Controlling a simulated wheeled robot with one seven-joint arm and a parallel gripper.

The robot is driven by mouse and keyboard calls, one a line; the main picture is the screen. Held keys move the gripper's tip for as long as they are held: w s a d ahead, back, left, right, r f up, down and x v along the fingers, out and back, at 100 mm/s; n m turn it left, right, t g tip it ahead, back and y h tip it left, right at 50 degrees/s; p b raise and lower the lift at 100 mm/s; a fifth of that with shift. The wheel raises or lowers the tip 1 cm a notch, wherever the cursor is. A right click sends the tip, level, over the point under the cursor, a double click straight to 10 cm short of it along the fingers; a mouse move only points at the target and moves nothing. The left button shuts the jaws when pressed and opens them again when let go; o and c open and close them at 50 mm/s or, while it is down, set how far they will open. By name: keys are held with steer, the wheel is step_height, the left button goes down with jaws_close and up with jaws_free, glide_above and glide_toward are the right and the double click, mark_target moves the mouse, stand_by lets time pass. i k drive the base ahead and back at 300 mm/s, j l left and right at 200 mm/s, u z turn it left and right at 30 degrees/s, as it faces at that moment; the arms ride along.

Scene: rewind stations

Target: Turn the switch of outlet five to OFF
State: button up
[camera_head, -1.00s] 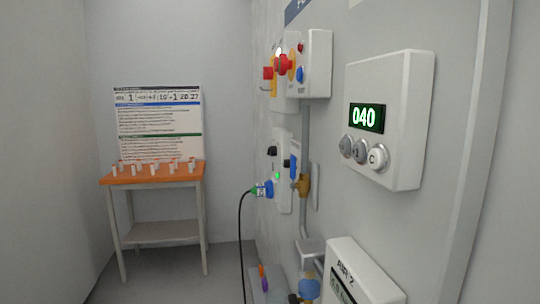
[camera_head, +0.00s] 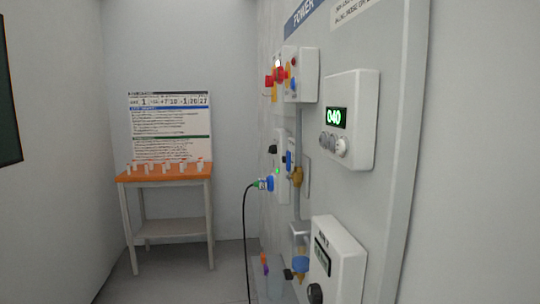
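A white outlet box (camera_head: 283,152) is on the right wall, seen at a steep angle. A black rotary knob (camera_head: 272,149) sticks out of its upper part, and a small green light (camera_head: 277,171) glows below. A blue plug (camera_head: 268,184) with a green end sits at the outlet, and a black cable (camera_head: 245,225) hangs from it. I cannot read any outlet number or the knob's position. I cannot tell whether this is outlet five. My gripper is not in view.
A panel headed POWER (camera_head: 303,14) fills the right wall. It carries a box with red buttons (camera_head: 308,75), a display box reading 040 (camera_head: 360,110) and a lower white box (camera_head: 337,262). An orange-topped table (camera_head: 165,174) with small white items stands at the back. The floor between is clear.

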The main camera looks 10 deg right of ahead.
mark_target(272, 150)
steer(key=k+u, duration=0.1)
steer(key=u, duration=0.25)
steer(key=k+u, duration=0.1)
steer(key=u, duration=0.3)
steer(key=j+u, duration=0.1)
steer(key=u, duration=0.25)
steer(key=i+u, duration=0.15)
steer(key=i, duration=0.35)
steer(key=i+l+u, duration=0.15)
steer(key=i, duration=0.3)
steer(key=i+l+u, duration=0.2)
steer(key=i, duration=0.3)
steer(key=i+z, duration=0.2)
steer(key=i, duration=0.35)
steer(key=i+j+z, duration=0.2)
steer(key=i, duration=0.35)
steer(key=i+j+z, duration=0.2)
steer(key=i, duration=0.35)
steer(key=i+l, duration=0.05)
steer(key=l, duration=0.05)
